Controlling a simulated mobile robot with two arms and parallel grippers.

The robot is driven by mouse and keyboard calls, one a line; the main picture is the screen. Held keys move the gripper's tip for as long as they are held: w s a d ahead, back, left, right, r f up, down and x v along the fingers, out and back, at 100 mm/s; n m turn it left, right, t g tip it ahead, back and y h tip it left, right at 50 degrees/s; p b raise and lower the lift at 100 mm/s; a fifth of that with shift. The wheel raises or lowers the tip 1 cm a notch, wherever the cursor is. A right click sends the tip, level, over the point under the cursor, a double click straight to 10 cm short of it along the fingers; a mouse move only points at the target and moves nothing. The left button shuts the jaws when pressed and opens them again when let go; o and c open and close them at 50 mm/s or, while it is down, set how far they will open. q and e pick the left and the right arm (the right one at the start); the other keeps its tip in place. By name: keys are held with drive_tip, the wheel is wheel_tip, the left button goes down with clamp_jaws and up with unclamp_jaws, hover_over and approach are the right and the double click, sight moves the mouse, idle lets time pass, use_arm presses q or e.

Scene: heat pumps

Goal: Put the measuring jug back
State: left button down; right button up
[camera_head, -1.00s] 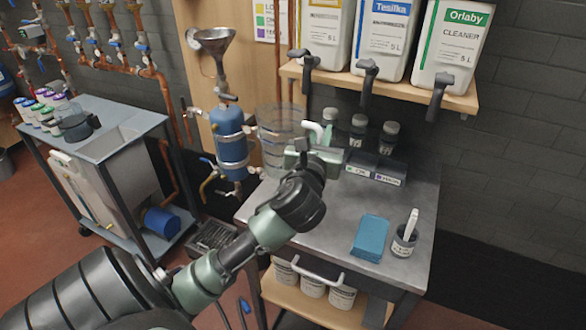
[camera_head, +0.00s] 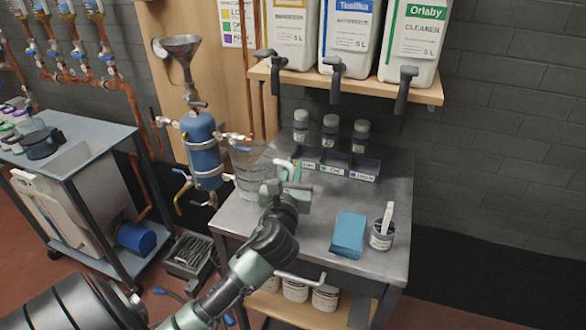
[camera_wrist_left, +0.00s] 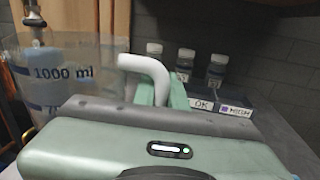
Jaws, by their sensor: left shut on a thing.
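The measuring jug (camera_head: 247,172) is clear plastic with blue markings and a pale handle. In the head view it is at the left back edge of the metal worktop (camera_head: 318,226), and I cannot tell whether its base touches the top. My left gripper (camera_head: 286,176) is shut on the jug's handle, to the right of its body. In the left wrist view the jug (camera_wrist_left: 70,75) shows a "1000 ml" mark, and the white handle (camera_wrist_left: 146,72) rises at the green finger. My right gripper is in neither view.
Three small jars (camera_head: 331,130) stand behind a dark labelled tray (camera_head: 336,165) at the back. A blue cloth (camera_head: 348,235) and a pot with a brush (camera_head: 382,234) lie at the right. A shelf with canisters (camera_head: 347,82) hangs above. A blue vessel (camera_head: 201,152) is left of the jug.

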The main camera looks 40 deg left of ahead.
use_arm(q)
drive_tip(key=shift+f, duration=0.15)
drive_tip(key=c, duration=1.4)
unclamp_jaws()
drive_tip(key=shift+c, duration=0.2)
drive_tip(key=v, duration=1.2)
drive_tip(key=shift+r+b, duration=0.25)
drive_tip(key=shift+b, duration=0.2)
